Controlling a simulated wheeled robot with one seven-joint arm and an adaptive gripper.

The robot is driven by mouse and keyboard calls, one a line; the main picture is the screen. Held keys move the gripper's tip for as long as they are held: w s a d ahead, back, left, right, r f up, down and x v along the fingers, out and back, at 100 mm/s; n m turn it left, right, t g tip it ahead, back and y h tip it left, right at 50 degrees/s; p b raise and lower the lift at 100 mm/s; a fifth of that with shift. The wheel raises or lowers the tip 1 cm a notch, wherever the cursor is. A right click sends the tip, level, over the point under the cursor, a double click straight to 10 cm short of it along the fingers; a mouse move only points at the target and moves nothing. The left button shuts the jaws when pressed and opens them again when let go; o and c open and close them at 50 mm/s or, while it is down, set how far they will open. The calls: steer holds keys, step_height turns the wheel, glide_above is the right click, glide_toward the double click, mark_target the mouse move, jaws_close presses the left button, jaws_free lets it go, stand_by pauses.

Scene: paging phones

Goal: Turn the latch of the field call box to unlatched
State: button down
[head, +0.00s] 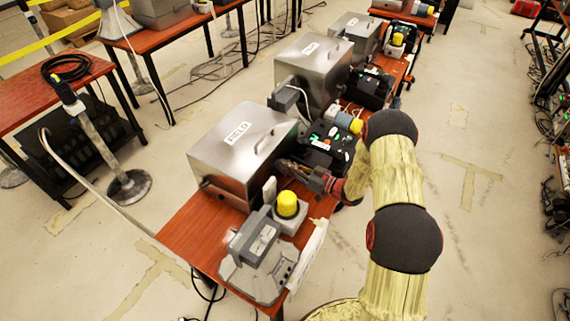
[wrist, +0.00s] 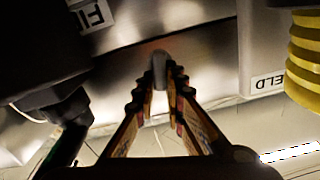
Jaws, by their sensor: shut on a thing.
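The field call box (head: 225,165) is a brushed-metal box with a label reading FIELD on its lid, standing on the red-brown table in the head view. Its metal front (wrist: 205,55) fills the upper part of the wrist view. The latch (wrist: 159,60) shows there as a small grey rounded piece between my fingertips. My gripper (wrist: 160,80) is shut on the latch, with a finger on either side of it. In the head view my gripper (head: 288,165) reaches the box's right side, and the latch cannot be made out there. Whether the latch is turned is hard to tell.
A yellow-capped unit (head: 287,205) and a grey desk phone (head: 258,245) stand close in front of the box. Dark equipment with green lights (head: 325,140) sits behind my gripper. More metal boxes (head: 313,65) line the tables.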

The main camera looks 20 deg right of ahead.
steer(key=m+p, duration=0.1)
steer(key=m, duration=0.2)
steer(key=shift+w+d+m+p, duration=0.2)
steer(key=shift+m+p, duration=0.15)
steer(key=shift+m, duration=0.05)
steer(key=shift+w+d+f+m+p, duration=0.1)
steer(key=shift+f+m+p, duration=0.35)
steer(key=shift+m, duration=1.5)
steer(key=shift+w+d+f+m+p, duration=0.1)
steer(key=shift+m+p, duration=0.6)
steer(key=shift+m, duration=1.2)
steer(key=shift+w+d+f+m+p, duration=0.1)
steer(key=shift+f+m+p, duration=0.35)
steer(key=shift+m, duration=1.5)
steer(key=shift+r, duration=0.1)
steer(key=c, duration=1.8)
jaws_free()
steer(key=shift+c, duration=0.2)
